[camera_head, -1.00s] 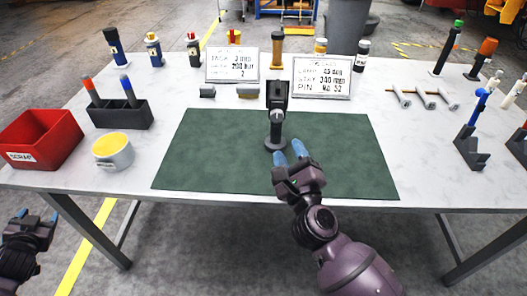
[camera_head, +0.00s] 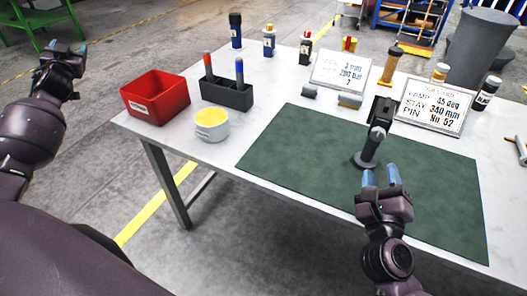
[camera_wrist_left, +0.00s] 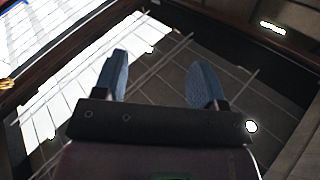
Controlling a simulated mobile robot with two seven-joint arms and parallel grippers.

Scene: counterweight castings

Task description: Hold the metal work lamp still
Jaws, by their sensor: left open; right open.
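The metal work lamp (camera_head: 376,133) is black with a grey stem and a round base. It stands upright on the green mat (camera_head: 300,150). My right gripper (camera_head: 381,175) is open, just in front of the lamp's base. Its blue fingertips do not close around the lamp, and I cannot tell whether they touch it. My left gripper (camera_head: 67,47) is raised at the far left, open and empty, well away from the table. In the left wrist view its two blue fingers (camera_wrist_left: 160,70) are spread with nothing between them.
A red bin (camera_head: 156,97), a pen block (camera_head: 226,95) and a white cup with yellow contents (camera_head: 211,125) stand on the left of the table. The mat's left half is clear.

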